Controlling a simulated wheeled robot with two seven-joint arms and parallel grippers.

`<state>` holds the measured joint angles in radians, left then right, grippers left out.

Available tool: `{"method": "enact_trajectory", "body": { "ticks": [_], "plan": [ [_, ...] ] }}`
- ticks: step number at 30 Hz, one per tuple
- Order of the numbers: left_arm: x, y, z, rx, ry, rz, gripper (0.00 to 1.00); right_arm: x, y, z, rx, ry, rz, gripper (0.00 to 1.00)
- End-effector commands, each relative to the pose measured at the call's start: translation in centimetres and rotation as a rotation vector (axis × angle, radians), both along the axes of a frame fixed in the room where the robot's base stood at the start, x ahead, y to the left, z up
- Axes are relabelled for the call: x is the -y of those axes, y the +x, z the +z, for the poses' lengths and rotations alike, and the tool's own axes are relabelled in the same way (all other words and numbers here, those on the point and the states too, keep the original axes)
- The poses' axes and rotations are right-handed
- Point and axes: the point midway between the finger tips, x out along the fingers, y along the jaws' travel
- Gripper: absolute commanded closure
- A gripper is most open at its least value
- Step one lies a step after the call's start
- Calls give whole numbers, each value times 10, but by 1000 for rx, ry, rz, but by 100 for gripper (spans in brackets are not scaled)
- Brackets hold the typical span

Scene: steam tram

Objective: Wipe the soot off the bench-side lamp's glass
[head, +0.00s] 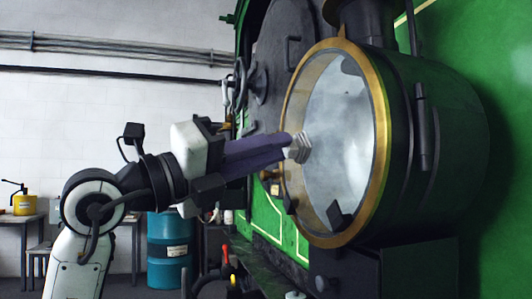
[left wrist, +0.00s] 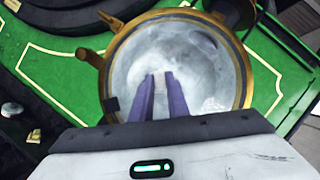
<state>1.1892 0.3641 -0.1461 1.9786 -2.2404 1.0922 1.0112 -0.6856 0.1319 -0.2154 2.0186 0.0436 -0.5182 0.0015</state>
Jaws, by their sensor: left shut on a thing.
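The lamp is a big dark drum with a brass rim (head: 380,150) on the green tram front. Its round glass (head: 335,110) is clouded with grey smears, with paler patches at the upper right and lower right. The glass also shows in the left wrist view (left wrist: 205,65). My left gripper (head: 290,143), with purple fingers, is shut on a small pale grey ribbed pad (head: 301,148) in front of the glass. I cannot tell whether the pad touches it. The fingers (left wrist: 161,95) hide part of the pad and the lower glass in the wrist view. My right gripper is not in view.
A blue drum (head: 168,250) stands on the floor behind my left arm. A yellow can (head: 24,204) stands on a bench at the far left. Dark fittings and a red-topped item (head: 226,256) sit low beneath the lamp. A dark smokebox door (head: 285,60) lies behind the lamp.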

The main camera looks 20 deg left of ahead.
Motion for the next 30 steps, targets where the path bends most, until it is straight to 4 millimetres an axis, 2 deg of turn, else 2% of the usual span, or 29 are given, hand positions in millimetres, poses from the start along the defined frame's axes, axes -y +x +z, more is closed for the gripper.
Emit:
{"method": "enact_trajectory", "body": {
  "ticks": [8,21,26,30],
  "plan": [
    [6,-9,0,2,0,0,100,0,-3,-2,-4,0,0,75],
    [28,-36,0,1,0,-1,100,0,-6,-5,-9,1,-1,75],
    [29,-38,2,1,0,-1,100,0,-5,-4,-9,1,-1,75],
    [29,-38,12,1,0,-1,100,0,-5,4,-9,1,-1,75]
  ]
}}
